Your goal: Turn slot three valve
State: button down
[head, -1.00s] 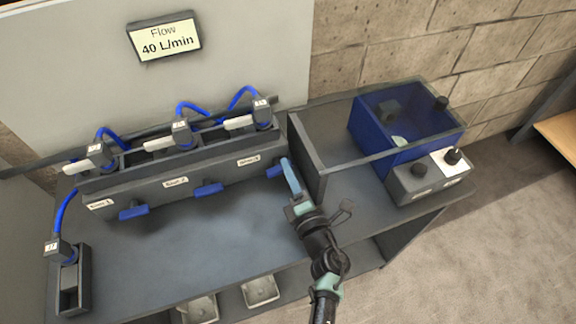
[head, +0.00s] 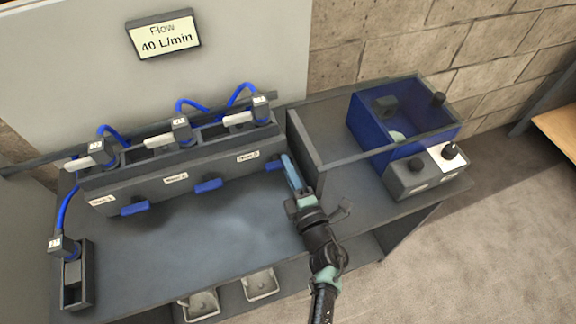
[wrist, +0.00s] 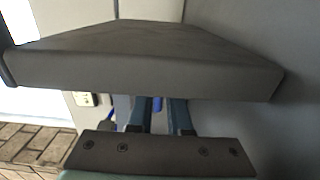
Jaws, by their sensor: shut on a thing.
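The slot three valve is a blue handle (head: 274,165) at the right end of the dark slot rack (head: 225,170), below its rightmost label. My gripper (head: 287,162) reaches up to it from the front, and its blue fingers are shut on the handle. The fingers hide the handle's right end. In the wrist view the two blue fingers of my gripper (wrist: 161,112) point away, with a bit of blue between them. Two more blue handles, at the middle (head: 208,185) and left (head: 135,208) slots, lie roughly level along the rack front.
A dark upright partition (head: 305,150) stands close right of my gripper; a broad dark slab (wrist: 145,70) fills much of the wrist view. A blue tank (head: 420,135) and a box with knobs (head: 425,175) stand further right. The flow sign (head: 164,36) reads 40 L/min.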

jog(key=c, duration=0.9)
grip_release()
jog(key=shift+o, duration=0.2)
jog(key=v, duration=1.2)
jog(key=shift+p, duration=0.3)
jog(key=shift+s+d, duration=0.15)
jog(key=shift+s, duration=0.35)
jog(key=shift+w+r, duration=0.1)
